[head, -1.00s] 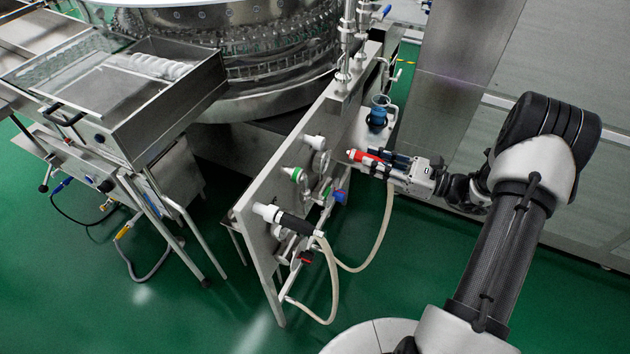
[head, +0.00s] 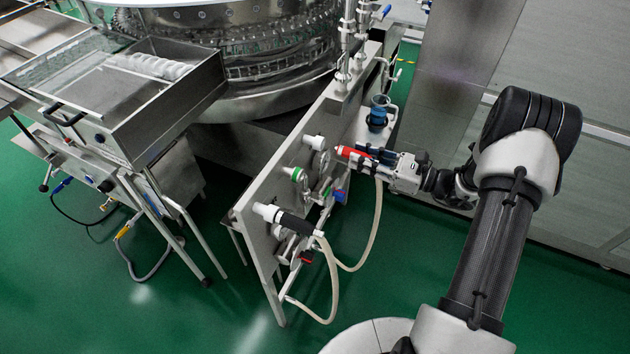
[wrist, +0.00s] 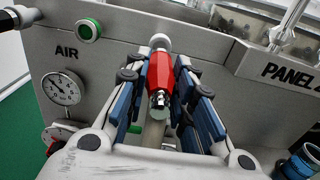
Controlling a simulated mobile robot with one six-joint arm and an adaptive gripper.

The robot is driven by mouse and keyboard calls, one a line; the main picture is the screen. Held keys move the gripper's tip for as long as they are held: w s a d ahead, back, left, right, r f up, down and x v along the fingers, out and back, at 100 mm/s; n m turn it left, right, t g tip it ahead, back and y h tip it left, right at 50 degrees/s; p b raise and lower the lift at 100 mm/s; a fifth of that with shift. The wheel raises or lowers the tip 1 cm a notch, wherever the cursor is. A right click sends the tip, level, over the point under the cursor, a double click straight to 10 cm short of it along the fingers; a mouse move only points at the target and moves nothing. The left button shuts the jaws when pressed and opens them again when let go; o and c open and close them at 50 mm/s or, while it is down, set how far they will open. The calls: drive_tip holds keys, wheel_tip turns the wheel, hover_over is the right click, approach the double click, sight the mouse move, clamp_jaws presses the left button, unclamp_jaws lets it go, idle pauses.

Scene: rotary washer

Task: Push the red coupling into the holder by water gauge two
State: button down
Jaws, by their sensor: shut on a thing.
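The red coupling (head: 353,154) is held in my gripper (head: 371,156), with its pale tip toward the panel. A white holder (head: 314,142) sticks out of the panel just left of the tip, with a small gap between them in the head view. In the wrist view the red coupling (wrist: 160,70) lies between the blue-and-black fingers of my gripper (wrist: 158,80), shut on it. The white holder (wrist: 160,41) shows right behind its tip, roughly in line; the wrist view does not show the gap. No water gauge label is readable.
A green-ringed holder (head: 292,173) and a white holder with a black coupling (head: 295,223) sit nearer on the metal panel (head: 262,240). A gauge marked AIR (wrist: 62,88) is at left. A blue cup-like part (head: 378,115) stands beyond my gripper. A pale hose (head: 375,225) hangs below.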

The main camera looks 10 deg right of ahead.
sight(338, 150)
drive_tip(key=shift+x, duration=1.35)
drive_tip(key=shift+w+a, duration=0.4)
drive_tip(key=shift+a, duration=0.15)
idle(1.0)
drive_tip(key=c, duration=1.3)
unclamp_jaws()
